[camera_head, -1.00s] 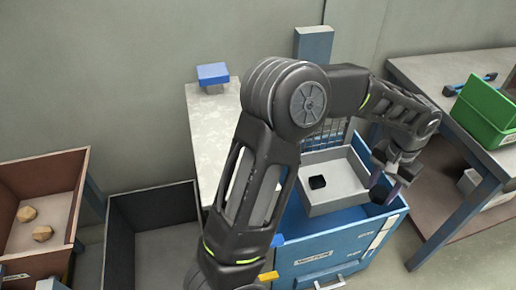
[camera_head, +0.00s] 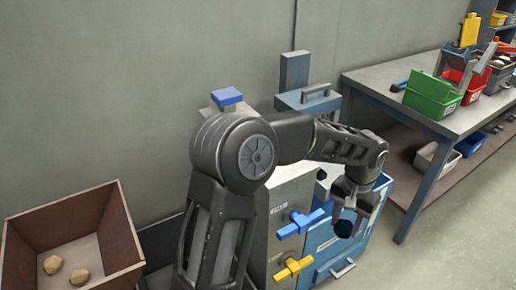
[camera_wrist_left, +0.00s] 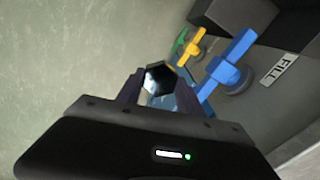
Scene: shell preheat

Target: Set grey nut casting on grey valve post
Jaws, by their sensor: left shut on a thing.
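My left gripper (camera_head: 352,208) is shut on a dark hexagonal nut casting (camera_head: 345,228), in front of the blue bin's front side. In the left wrist view the nut (camera_wrist_left: 158,78) sits between the fingertips, with one face catching light. Behind it in that view are a blue valve handle (camera_wrist_left: 226,70), a yellow one (camera_wrist_left: 193,47) and part of a green one (camera_wrist_left: 179,46). In the head view the blue handle (camera_head: 300,222) and yellow handle (camera_head: 293,268) stick out from a grey cabinet, left of the gripper. I cannot pick out a grey valve post. My right gripper is not in view.
The blue bin (camera_head: 330,250) stands right of the grey cabinet (camera_head: 280,207). A brown box (camera_head: 120,233) with two tan lumps is at the left. A workbench (camera_head: 400,88) with green (camera_head: 430,100) and red bins stands at the right. The floor between is clear.

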